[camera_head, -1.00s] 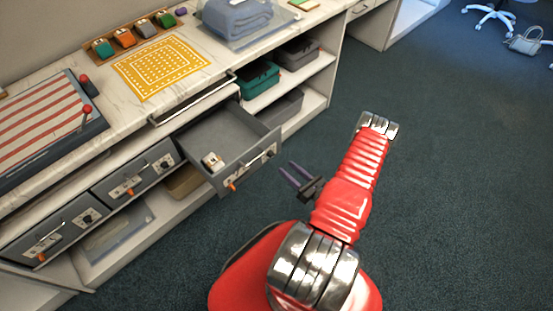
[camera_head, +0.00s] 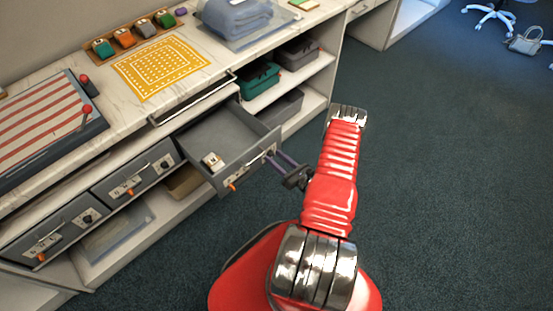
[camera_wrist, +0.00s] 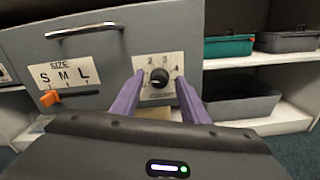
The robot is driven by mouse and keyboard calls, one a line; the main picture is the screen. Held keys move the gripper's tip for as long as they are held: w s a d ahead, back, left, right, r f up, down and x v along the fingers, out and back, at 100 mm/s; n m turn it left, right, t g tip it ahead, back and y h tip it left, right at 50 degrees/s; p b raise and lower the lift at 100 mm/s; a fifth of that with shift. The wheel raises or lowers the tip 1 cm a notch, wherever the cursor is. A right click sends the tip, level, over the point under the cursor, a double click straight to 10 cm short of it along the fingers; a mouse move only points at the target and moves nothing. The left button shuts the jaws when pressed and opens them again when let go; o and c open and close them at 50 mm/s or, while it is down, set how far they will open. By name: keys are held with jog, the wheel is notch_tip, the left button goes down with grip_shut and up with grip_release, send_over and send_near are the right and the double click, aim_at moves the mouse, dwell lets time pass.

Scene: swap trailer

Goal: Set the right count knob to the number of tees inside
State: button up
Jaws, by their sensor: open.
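The right drawer (camera_head: 228,138) is pulled open, with a small pale item (camera_head: 212,161) in its front left corner, too small to identify surely as a tee. On the drawer front, the black count knob (camera_wrist: 159,78) sits on a white plate where numbers 2, 3 and 4 can be read. My gripper (camera_wrist: 158,85) is open, with its purple fingers on either side of the knob in the wrist view; contact cannot be told. In the head view my gripper (camera_head: 279,161) reaches the right end of the drawer front.
An orange size slider (camera_wrist: 50,98) is left of the knob, under S M L letters. The drawer handle (camera_wrist: 82,31) is above it. Two shut drawers (camera_head: 133,177) are further left. Teal (camera_head: 259,80) and grey bins are on shelves at right.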

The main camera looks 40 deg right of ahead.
grip_shut()
dwell(0.4)
jog(key=shift+m, duration=0.8)
grip_release()
jog(key=shift+s, duration=0.1)
